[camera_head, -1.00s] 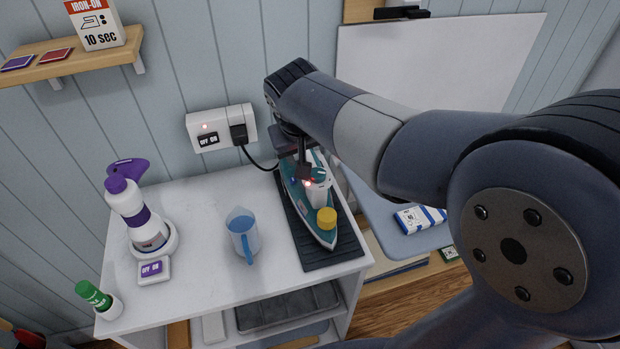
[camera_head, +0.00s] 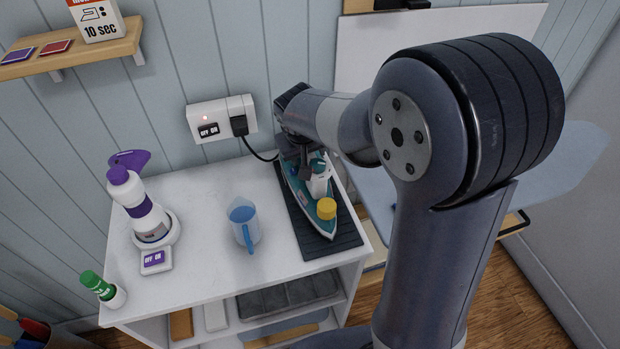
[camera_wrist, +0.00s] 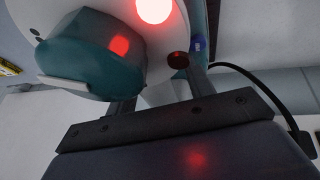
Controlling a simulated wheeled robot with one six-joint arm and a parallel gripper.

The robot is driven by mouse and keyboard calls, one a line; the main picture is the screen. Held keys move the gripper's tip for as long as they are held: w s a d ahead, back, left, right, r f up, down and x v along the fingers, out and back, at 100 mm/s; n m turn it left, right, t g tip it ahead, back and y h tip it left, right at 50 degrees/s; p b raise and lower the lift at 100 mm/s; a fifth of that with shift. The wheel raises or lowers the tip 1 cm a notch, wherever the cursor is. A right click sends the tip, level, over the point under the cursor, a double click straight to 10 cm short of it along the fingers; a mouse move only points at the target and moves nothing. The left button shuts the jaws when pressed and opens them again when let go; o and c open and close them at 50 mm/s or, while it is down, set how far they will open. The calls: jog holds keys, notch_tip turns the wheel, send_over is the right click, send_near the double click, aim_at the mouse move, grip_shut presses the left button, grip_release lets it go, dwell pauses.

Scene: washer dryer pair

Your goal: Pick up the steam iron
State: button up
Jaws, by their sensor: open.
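The steam iron (camera_head: 325,221) is teal and white with a yellow cap at its front. It lies on a dark ribbed mat (camera_head: 346,236) at the right end of the white table. My gripper (camera_head: 308,172) is at the iron's rear, by its handle, partly hidden by my own arm. In the wrist view the iron's teal and white body (camera_wrist: 85,55) fills the upper left, close to the gripper's dark bar. The gripper is open, with its fingers reaching up beside the iron. Whether they touch it is hidden.
A blue measuring jug (camera_head: 244,228) stands left of the mat. A white and purple spray bottle (camera_head: 140,210) and a green-capped bottle (camera_head: 104,290) stand at the left. The iron's black cord runs to a wall socket (camera_head: 222,118). The tabletop between jug and spray bottle is clear.

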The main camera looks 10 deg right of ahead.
grip_shut()
jog(key=shift+r, duration=0.15)
jog(key=shift+w, duration=0.1)
dwell(0.3)
